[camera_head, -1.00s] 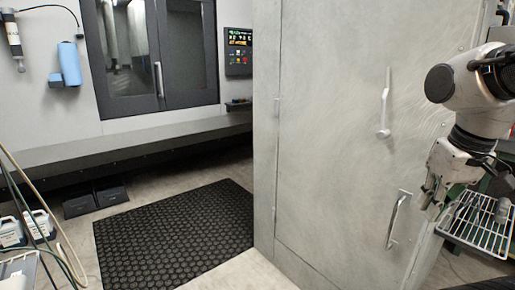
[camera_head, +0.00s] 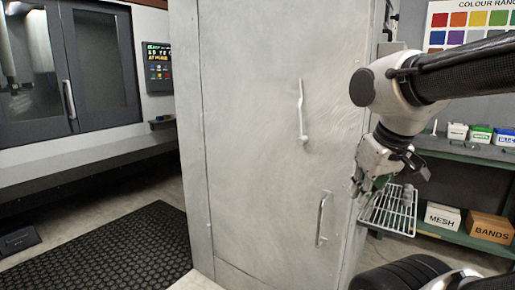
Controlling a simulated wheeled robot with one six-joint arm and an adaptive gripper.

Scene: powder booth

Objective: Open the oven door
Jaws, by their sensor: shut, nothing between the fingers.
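The oven door (camera_head: 255,130) is a tall pale metal panel in the middle of the head view, and it looks shut. A lever handle (camera_head: 301,112) sits at its mid-height on the right side. A bar-shaped pull handle (camera_head: 322,219) is lower down, near the right edge. My gripper (camera_head: 358,190) is shut and empty, pointing down at the right of the door. It appears apart from both handles, though its distance from the door is hard to judge.
A wire rack (camera_head: 392,212) is just below my gripper. A green shelf (camera_head: 470,158) at the right holds a MESH box (camera_head: 441,216) and a BANDS box (camera_head: 490,228). A black mat (camera_head: 135,245) lies left of the oven. A dark-framed glass-door cabinet (camera_head: 100,65) stands behind it.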

